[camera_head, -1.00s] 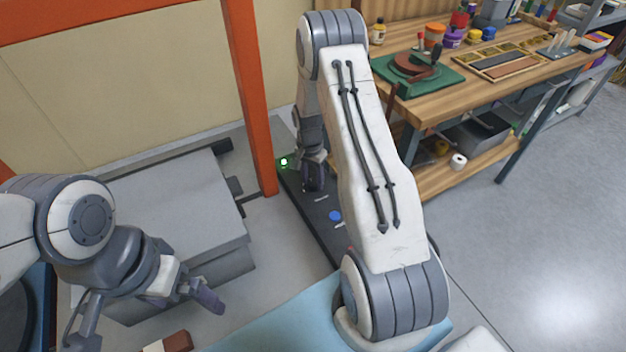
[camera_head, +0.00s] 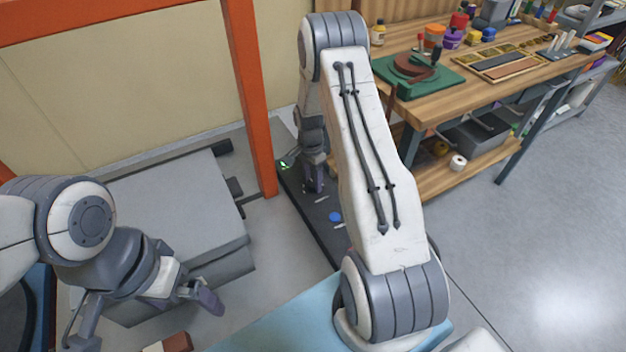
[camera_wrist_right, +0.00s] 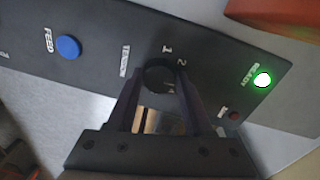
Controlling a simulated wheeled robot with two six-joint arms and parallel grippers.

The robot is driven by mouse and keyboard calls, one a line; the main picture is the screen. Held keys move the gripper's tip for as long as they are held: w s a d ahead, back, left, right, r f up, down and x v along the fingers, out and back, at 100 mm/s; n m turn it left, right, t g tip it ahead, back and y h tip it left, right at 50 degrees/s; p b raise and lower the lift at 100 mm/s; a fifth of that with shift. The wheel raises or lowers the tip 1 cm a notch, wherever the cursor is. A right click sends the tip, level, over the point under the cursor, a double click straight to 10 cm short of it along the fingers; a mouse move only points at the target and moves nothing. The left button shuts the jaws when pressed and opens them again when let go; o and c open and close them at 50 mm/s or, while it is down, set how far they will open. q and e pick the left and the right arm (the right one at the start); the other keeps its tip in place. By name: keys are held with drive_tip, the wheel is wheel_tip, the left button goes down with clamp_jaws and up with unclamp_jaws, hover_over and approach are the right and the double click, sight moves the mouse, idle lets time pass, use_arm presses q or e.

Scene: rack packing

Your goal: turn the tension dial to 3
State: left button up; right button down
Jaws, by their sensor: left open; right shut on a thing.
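The black panel (camera_wrist_right: 100,50) shows in the right wrist view, with the word TENSION and the numbers 1 and 2 around a dark round dial (camera_wrist_right: 159,76). My right gripper (camera_wrist_right: 163,92) is shut on the dial, one finger on each side. A 3 cannot be made out, and the dial's pointer is not clear. In the head view my right gripper (camera_head: 314,183) is at the far part of the dark panel (camera_head: 318,228), and the dial is hidden there. My left gripper (camera_head: 206,297) is open and empty at the lower left, away from the panel.
A blue FEED button (camera_wrist_right: 68,47), a lit green READY light (camera_wrist_right: 262,79) and a dark red button (camera_wrist_right: 234,115) sit on the panel. An orange post (camera_head: 250,110) stands close left of my right gripper. A wooden workbench (camera_head: 440,95) stands to the right.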

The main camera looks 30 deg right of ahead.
sight(311, 181)
drive_tip(key=shift+c, duration=1.5)
unclamp_jaws()
drive_tip(key=shift+r, duration=0.1)
wheel_tip(311, 181, up, 10)
drive_tip(key=shift+w+r, duration=0.15)
drive_tip(key=shift+w, duration=0.15)
